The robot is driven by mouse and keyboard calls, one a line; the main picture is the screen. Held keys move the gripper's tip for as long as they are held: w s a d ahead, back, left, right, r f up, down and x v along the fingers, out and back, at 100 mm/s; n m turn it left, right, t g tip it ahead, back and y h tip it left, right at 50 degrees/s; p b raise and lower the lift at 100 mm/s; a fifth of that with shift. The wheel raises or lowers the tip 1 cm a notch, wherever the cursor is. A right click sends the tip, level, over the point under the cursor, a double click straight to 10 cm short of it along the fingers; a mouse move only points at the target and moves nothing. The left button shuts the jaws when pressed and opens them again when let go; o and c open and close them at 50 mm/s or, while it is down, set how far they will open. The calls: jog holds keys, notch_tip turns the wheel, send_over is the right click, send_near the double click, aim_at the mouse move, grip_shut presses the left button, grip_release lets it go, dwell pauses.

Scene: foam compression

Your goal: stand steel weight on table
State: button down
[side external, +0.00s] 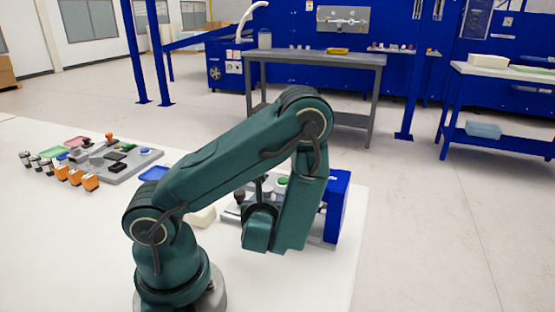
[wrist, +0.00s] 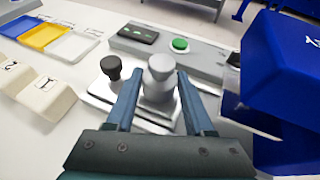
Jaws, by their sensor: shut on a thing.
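The steel weight (wrist: 161,88) is a grey metal cylinder with a narrower neck and a rounded knob on top. In the wrist view it is upright between the two blue-grey fingers of my gripper (wrist: 159,82), which is shut on it. The weight is over or on a shiny metal plate (wrist: 98,99); I cannot tell whether its base touches. In the side external view my arm hides the weight and fingers. The white table (side external: 75,240) shows there, with bare surface at the left.
A black knob (wrist: 111,67) stands just left of the weight. A grey unit with a green button (wrist: 180,44) is behind it. A large blue housing (wrist: 280,65) rises close on the right. Pale numbered blocks (wrist: 46,96) and coloured trays (wrist: 42,36) lie left.

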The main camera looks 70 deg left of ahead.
jog(key=shift+f, duration=0.3)
jog(key=shift+f, duration=0.1)
jog(key=shift+c, duration=1.4)
grip_release()
jog(key=shift+f, duration=0.15)
jog(key=v, duration=0.4)
jog(key=shift+s+d+r, duration=0.2)
jog(key=shift+s+d, duration=0.05)
jog(key=shift+d, duration=0.25)
jog(key=shift+c, duration=0.3)
